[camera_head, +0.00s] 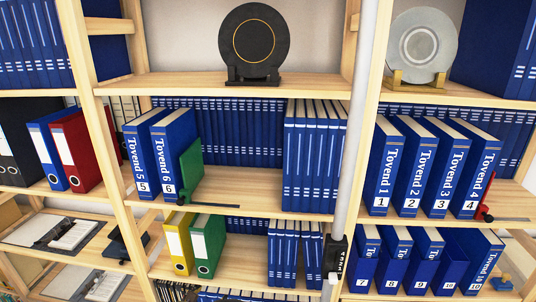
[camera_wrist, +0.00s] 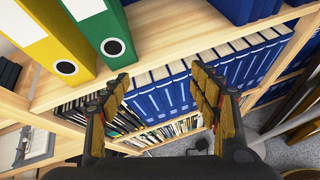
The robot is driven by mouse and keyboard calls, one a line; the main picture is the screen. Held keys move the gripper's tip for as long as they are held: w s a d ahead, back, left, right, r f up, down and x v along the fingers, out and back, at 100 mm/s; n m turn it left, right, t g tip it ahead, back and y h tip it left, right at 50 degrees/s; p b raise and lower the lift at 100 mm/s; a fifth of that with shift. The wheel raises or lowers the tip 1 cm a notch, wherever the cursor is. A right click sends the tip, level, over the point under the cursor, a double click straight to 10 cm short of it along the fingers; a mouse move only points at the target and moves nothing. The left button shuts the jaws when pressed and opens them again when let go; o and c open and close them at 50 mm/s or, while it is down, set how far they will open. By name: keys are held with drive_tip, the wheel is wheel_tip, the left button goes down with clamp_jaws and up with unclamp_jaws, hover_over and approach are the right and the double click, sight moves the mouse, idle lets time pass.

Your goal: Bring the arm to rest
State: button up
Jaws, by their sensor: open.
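My gripper (camera_wrist: 160,76) shows in the wrist view with its two fingers spread wide apart and nothing between them. It is in front of a low shelf row of blue books (camera_wrist: 165,92), below and to the right of a green binder (camera_wrist: 100,30) and a yellow binder (camera_wrist: 50,40). The fingers overlap the books in the picture; I cannot tell whether they touch. In the head view I do not make out the gripper. A pale vertical pole and a dark piece at its lower end cross the shelving there.
Wooden shelving (camera_head: 240,201) fills the head view. It holds numbered Tovend books (camera_head: 415,170), a green bookend (camera_head: 191,166), a red bookend (camera_head: 484,211), a black plate (camera_head: 253,42) and a grey plate (camera_head: 421,45) on stands. In the wrist view, grey floor (camera_wrist: 262,125) shows at the lower right.

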drive_tip(key=s+d+r+m+g+h, duration=0.1)
drive_tip(key=s+d+r+m+g, duration=0.3)
drive_tip(key=s+d+m, duration=0.55)
drive_tip(key=s+d+r+m+g, duration=0.45)
drive_tip(key=s+d+m, duration=0.2)
drive_tip(key=d, duration=0.65)
drive_tip(key=s+d+r+m+t+y+p, duration=0.1)
drive_tip(key=s+d+r+m+y, duration=0.1)
drive_tip(key=s+d+r+m, duration=0.3)
drive_tip(key=s+d+r+m+t+y, duration=0.1)
drive_tip(key=s+d+r+m+y, duration=0.1)
drive_tip(key=s+d+r+m, duration=0.4)
drive_tip(key=d+r+m, duration=0.4)
drive_tip(key=d+r, duration=0.2)
drive_tip(key=shift+s+d+r+p, duration=0.15)
drive_tip(key=shift+r+p, duration=0.2)
drive_tip(key=shift+r, duration=0.05)
